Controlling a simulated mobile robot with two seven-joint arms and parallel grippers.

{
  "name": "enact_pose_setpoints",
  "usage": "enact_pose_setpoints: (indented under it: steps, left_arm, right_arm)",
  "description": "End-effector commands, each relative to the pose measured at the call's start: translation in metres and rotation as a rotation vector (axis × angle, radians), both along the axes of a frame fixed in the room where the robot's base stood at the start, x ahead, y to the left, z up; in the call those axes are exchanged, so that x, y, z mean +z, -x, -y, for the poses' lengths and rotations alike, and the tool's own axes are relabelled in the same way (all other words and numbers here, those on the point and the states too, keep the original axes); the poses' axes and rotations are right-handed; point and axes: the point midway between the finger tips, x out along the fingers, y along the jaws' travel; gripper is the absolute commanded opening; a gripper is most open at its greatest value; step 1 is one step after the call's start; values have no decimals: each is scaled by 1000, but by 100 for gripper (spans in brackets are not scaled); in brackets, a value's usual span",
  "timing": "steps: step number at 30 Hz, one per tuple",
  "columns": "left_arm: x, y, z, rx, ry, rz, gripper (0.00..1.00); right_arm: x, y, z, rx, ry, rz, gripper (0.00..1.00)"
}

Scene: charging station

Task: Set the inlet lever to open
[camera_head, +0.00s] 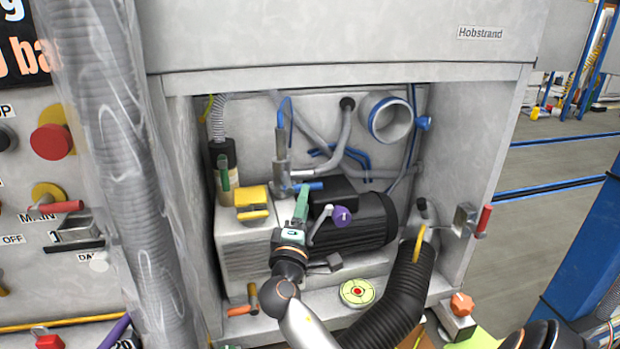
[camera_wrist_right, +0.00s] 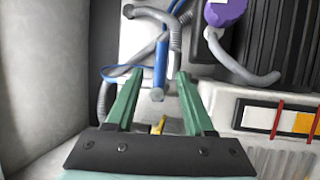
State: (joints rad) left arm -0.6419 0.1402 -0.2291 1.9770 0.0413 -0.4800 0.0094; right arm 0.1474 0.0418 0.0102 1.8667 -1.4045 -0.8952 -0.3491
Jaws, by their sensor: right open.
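My left gripper is out of view.
A black ribbed motor (camera_head: 365,222) with a purple knob (camera_head: 342,216) stands close right of the gripper. A yellow block (camera_head: 252,199) sits to the left. A thick black hose (camera_head: 395,300) runs up at the right. The cabinet walls enclose the space.

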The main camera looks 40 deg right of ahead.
Motion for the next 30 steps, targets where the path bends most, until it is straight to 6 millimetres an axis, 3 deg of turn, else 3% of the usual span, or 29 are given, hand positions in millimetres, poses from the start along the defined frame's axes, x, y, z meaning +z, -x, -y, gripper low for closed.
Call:
enact_pose_setpoints:
  steps: [6, 12, 25, 30]
  left_arm:
    - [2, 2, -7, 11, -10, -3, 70]
    - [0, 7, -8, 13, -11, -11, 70]
    - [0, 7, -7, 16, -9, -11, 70]
    - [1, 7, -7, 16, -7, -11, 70]
  right_arm:
    - [10, -28, 37, -2, 0, 1, 53]
    - [14, -46, 59, -1, -1, -1, 53]
    - [15, -53, 68, 2, -3, 0, 53]
    - [15, -53, 68, 2, -3, 0, 36]
